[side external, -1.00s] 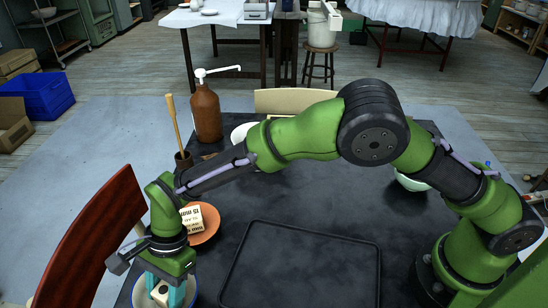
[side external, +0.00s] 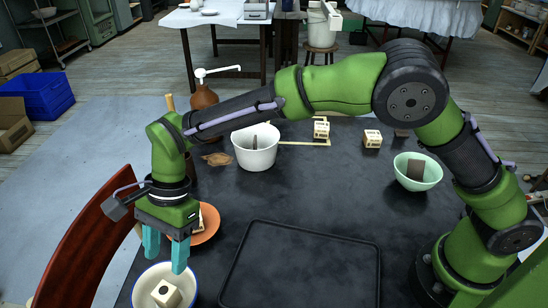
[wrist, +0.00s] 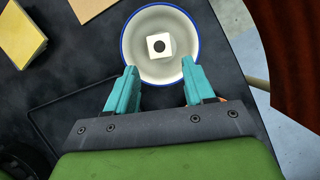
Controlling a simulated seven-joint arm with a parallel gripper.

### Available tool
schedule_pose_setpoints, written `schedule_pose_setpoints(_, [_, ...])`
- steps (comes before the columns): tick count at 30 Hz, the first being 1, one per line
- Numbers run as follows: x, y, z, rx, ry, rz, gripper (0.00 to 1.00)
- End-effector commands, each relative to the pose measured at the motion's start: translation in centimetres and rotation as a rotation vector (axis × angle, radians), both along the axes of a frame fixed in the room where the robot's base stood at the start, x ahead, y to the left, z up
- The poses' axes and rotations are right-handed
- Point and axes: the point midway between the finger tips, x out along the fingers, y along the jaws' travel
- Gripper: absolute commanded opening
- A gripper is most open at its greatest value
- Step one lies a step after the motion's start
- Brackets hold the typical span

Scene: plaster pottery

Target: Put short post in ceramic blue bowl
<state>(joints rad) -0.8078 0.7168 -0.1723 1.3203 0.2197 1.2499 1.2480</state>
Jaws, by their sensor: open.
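A short cream post (side external: 166,293), a block with a dark round hole in its top, sits inside the white bowl with a blue rim (side external: 140,291) at the near left of the table. In the wrist view the post (wrist: 152,45) lies near the middle of the bowl (wrist: 128,62). My gripper (side external: 165,262) is above the bowl with its teal fingers apart and nothing between them. In the wrist view the open fingers (wrist: 156,75) frame the near side of the bowl, clear of the post.
An orange plate (side external: 212,226) with a cream block on it lies just behind the gripper. A black tray (side external: 300,265) is to the right. A white pot (side external: 255,150), small blocks (side external: 372,139) and a mint bowl (side external: 418,178) stand farther back. A wooden chair back (side external: 85,245) borders the left.

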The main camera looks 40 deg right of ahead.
Motion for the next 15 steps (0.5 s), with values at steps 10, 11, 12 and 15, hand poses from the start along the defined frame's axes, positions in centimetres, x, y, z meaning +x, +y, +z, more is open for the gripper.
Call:
schedule_pose_setpoints(10, [1.1, -3.1, 4.4, 0.022, -0.042, 0.015, 0.53])
schedule_pose_setpoints(11, [1.4, -4.1, 5.3, 0.030, -0.062, 0.023, 0.53])
schedule_pose_setpoints(12, [1.7, -5.7, 6.5, 0.041, -0.097, 0.038, 0.53])
schedule_pose_setpoints(15, [2.0, -10.9, 9.9, 0.068, -0.214, 0.096, 0.53])
